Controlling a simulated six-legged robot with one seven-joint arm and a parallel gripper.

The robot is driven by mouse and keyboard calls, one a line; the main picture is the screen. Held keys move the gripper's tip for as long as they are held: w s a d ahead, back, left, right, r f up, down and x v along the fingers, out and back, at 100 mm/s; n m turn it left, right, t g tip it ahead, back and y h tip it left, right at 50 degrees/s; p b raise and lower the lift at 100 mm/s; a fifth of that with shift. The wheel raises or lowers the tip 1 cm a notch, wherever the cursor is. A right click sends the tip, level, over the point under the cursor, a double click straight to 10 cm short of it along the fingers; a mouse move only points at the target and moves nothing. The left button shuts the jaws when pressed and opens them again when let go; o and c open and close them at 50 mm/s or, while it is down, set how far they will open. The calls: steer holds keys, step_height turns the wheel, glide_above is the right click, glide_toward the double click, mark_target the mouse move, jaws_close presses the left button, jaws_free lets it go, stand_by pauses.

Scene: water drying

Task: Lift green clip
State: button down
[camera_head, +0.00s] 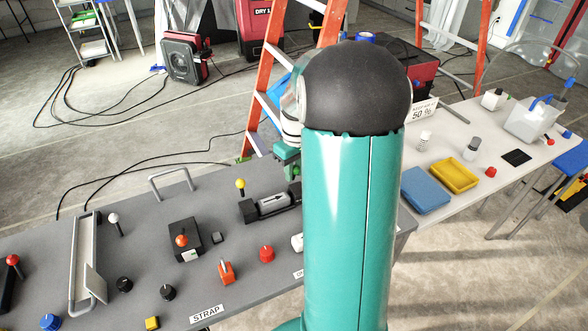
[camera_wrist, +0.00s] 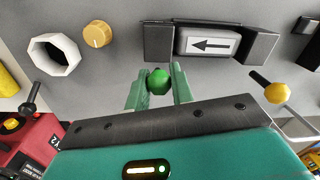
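In the wrist view a round green knob (camera_wrist: 158,82), which may be the green clip or its top, sits between the two pale green fingers of my gripper (camera_wrist: 160,88). In the head view my gripper (camera_head: 286,154) is above the far side of the grey table, beside the black-and-grey block. My own arm hides much of that area, and the green clip is not clear there.
The grey table (camera_head: 130,265) carries a black block (camera_head: 250,210) with a white arrow switch (camera_wrist: 208,43), close beside the fingers. A yellow-topped lever (camera_head: 240,184), an orange knob (camera_wrist: 97,34) and a white ring (camera_wrist: 54,54) are near. A white table (camera_head: 480,205) is at right.

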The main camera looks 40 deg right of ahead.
steer(key=shift+w+d+g, duration=0.1)
steer(key=shift+w+g, duration=0.3)
steer(key=shift+g, duration=0.2)
steer(key=shift+w+d+g+y, duration=0.1)
steer(key=shift+w+g+y, duration=0.25)
steer(key=shift+g, duration=0.55)
steer(key=shift+s, duration=0.1)
steer(key=c, duration=1.3)
jaws_free()
steer(key=shift+o, duration=0.2)
steer(key=shift+r, duration=0.1)
steer(key=v, duration=1.3)
steer(key=shift+r, duration=0.35)
